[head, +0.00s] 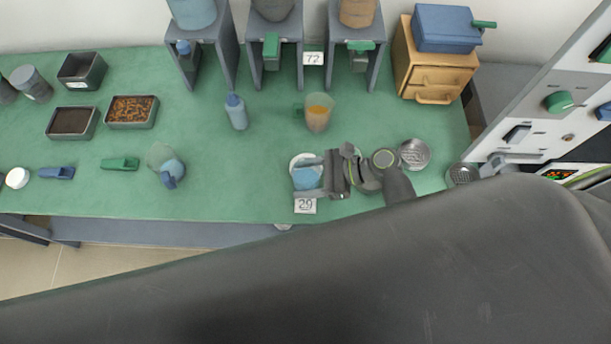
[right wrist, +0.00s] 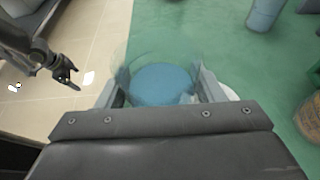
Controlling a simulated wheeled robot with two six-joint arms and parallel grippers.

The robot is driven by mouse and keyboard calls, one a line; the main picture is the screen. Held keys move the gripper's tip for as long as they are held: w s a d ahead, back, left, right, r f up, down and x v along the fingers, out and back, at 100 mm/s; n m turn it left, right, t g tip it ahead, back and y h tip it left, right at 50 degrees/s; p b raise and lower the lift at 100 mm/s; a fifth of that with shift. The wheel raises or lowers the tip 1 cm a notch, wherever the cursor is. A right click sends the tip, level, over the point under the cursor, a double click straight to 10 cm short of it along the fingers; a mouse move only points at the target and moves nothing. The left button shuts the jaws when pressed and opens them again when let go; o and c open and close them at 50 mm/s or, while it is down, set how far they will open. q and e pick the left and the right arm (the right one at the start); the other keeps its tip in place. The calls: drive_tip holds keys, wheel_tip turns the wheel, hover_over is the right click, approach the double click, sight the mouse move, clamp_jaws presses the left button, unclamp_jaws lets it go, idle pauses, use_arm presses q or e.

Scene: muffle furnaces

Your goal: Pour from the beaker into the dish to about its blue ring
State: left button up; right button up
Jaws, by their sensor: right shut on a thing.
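My right gripper (head: 326,174) is shut on a clear beaker (right wrist: 121,82) with blue liquid in it. The beaker's blue content also shows in the head view (head: 307,178), at the left of the gripper. A pale round dish (right wrist: 231,93) shows partly behind the right finger in the right wrist view; the beaker and gripper hide much of it. I cannot see its blue ring or its level, and no stream of liquid is visible. My left gripper (right wrist: 68,78) hangs over the floor at the left of the right wrist view, small and dark; its opening is unclear.
A tag marked 29 (head: 305,206) lies at the front edge. Metal tins (head: 414,154) stand right of the gripper. A jug of orange liquid (head: 318,113) and a blue bottle (head: 236,112) stand behind.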

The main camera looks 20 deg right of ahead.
drive_tip(key=shift+s+r+m+g, duration=0.15)
drive_tip(key=shift+r+m+g, duration=0.1)
drive_tip(key=shift+m+g, duration=0.15)
drive_tip(key=shift+r+p, duration=0.15)
drive_tip(key=shift+p, duration=0.15)
drive_tip(key=shift+s+a+r+m+p, duration=0.15)
drive_tip(key=shift+m+p, duration=0.25)
drive_tip(key=shift+p, duration=0.7)
drive_tip(key=shift+g+y+p, duration=0.3)
